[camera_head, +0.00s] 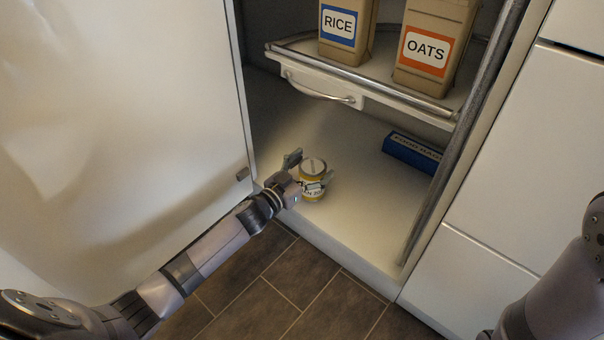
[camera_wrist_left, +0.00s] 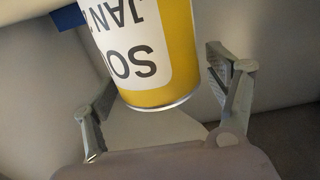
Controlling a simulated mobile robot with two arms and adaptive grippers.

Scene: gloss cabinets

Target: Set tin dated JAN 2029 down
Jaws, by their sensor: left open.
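The tin (camera_head: 313,182) is a short yellow can with a white label and a grey lid. It stands upright on the cabinet floor (camera_head: 345,215), near the front edge. In the left wrist view the tin (camera_wrist_left: 150,50) shows upside down, with "SO" and "JAN" readable; the year is out of frame. My left gripper (camera_head: 311,172) has its fingers spread around the tin. In the left wrist view the left gripper (camera_wrist_left: 162,100) shows gaps between both fingers and the tin. My right arm shows at the right edge, but its gripper is out of view.
A pull-out shelf (camera_head: 375,92) above holds a RICE box (camera_head: 346,30) and an OATS box (camera_head: 433,45). A blue box (camera_head: 412,153) lies at the back right of the cabinet floor. An open door (camera_head: 130,110) stands left, a metal post (camera_head: 450,170) right. Floor between is clear.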

